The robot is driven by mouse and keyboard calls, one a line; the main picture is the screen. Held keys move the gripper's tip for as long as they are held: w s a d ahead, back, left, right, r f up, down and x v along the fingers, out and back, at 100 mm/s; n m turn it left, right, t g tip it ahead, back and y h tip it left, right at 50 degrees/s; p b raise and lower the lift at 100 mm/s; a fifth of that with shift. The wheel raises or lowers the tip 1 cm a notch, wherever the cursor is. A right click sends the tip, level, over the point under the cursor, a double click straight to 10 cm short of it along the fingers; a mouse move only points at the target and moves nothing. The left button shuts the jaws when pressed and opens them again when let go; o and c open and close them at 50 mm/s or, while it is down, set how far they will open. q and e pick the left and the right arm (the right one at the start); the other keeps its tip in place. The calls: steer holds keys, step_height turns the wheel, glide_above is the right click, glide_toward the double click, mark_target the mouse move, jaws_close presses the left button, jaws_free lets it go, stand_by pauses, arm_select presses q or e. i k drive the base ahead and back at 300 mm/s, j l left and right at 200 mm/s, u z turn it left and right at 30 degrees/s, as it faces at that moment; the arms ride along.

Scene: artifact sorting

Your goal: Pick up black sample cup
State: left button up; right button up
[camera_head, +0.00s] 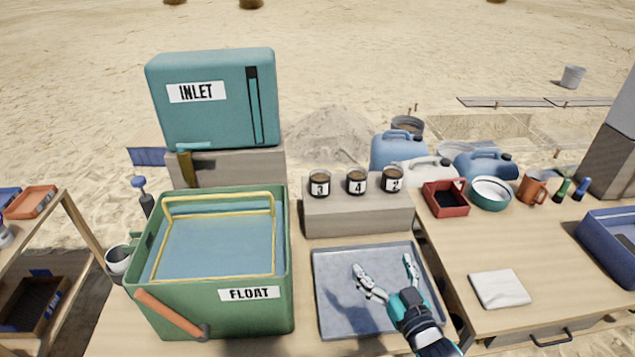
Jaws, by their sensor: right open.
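Three small black sample cups with white number labels stand upright in a row on a grey block: cup 3 (319,191), cup 4 (356,188) and cup 2 (392,186). Each has brownish contents at the top. My right gripper (383,263) is open and empty over the grey tray (328,325), in front of the block and nearer to me than the cups. Its two fingers are spread apart and point away from me. It touches none of the cups. My left gripper is out of view.
The grey block (358,216) stands behind the tray. A green FLOAT tank (172,318) is at left, with a teal INLET tank (212,120) behind it. At right, a table holds a red box (446,207), a teal bowl (490,202) and a white cloth (500,290).

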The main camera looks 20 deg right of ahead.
mark_target(319, 180)
steer(key=i, duration=0.85)
